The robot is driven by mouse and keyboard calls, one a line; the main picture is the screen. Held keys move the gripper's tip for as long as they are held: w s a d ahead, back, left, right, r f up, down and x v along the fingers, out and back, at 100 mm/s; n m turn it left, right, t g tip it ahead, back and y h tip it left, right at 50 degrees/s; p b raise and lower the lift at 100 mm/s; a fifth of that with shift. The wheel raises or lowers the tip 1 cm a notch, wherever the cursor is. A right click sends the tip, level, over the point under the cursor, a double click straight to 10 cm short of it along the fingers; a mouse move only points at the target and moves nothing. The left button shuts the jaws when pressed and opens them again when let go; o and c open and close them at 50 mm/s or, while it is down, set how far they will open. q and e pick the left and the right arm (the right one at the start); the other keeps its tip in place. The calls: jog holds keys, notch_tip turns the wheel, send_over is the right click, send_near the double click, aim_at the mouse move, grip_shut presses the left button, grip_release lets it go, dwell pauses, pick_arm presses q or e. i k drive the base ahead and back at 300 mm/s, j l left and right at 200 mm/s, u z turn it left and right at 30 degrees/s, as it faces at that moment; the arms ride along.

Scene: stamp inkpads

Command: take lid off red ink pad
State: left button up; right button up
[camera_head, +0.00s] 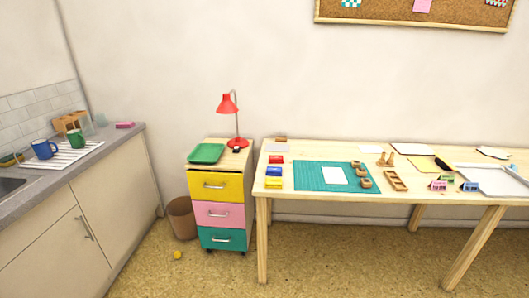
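The red ink pad (276,159) lies near the left end of the wooden table (318,204), at the back of a short column of pads. A blue pad (274,171) lies in front of it, and a yellow pad (273,183) lies at the front. The red pad looks like a small closed block; it is too small to make out the seam of its lid. Neither of my grippers shows in the head view.
A green cutting mat (308,178) with a white sheet (334,176) lies right of the pads. Wooden stamps (365,183) stand at its right edge. A drawer cabinet (199,187) with a red lamp (229,105) stands left of the table. Floor in front is mostly clear.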

aim_at(272, 158)
jog(key=i+l+u, duration=0.3)
jog(key=i+l, duration=0.25)
jog(key=i+l+u, duration=0.3)
jog(key=i+l, duration=0.35)
